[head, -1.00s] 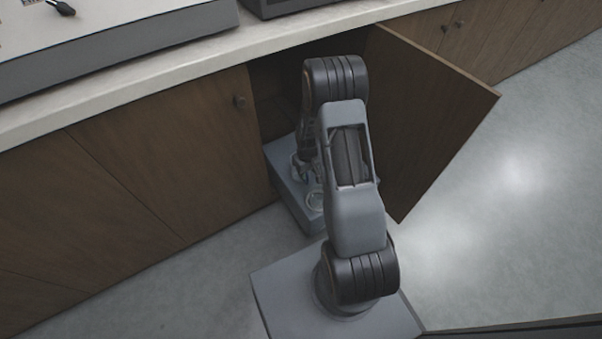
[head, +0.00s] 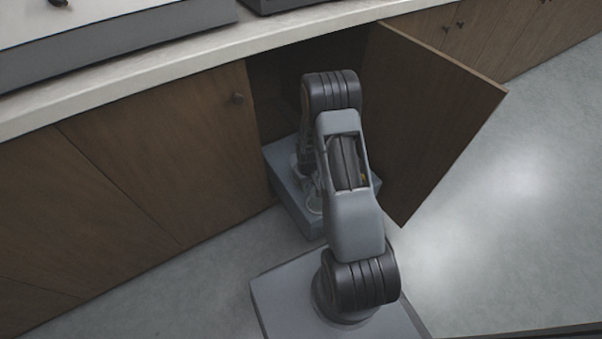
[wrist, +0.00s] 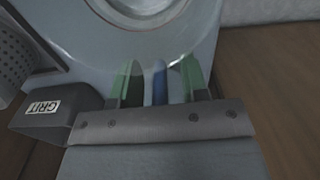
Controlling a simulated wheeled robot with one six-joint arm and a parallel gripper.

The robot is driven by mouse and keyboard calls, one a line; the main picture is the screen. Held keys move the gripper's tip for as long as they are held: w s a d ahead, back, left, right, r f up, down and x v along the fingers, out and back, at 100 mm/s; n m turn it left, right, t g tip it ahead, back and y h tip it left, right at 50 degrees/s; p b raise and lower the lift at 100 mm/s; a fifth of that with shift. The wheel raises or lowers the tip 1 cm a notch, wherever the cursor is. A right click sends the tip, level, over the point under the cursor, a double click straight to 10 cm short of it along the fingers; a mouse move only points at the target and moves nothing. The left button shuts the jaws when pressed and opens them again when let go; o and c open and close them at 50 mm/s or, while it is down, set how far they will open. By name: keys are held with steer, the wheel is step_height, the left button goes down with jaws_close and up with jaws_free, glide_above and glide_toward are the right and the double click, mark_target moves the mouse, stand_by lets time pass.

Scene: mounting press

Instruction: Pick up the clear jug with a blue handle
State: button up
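The clear jug shows at the top of the wrist view as a round glassy shape (wrist: 140,12), cut off by the frame edge. Its blue handle (wrist: 159,80) stands between the two green fingertips of my gripper (wrist: 161,78). The fingers are apart, with a gap visible on each side of the handle, so my gripper is open around it. In the head view my arm hides most of the gripper and jug; a small pale rounded shape beside the arm is too unclear to name.
A blue-grey tray or drawer (head: 290,192) sticks out of the open cabinet. A dark box labelled GRIT (wrist: 42,108) and a perforated grey container (wrist: 12,50) are left of my gripper. The open cabinet door (head: 430,120) stands right of my arm. The counter (head: 120,90) runs above.

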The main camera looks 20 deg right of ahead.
jaws_close()
steer(key=shift+r, duration=0.25)
stand_by(0.4)
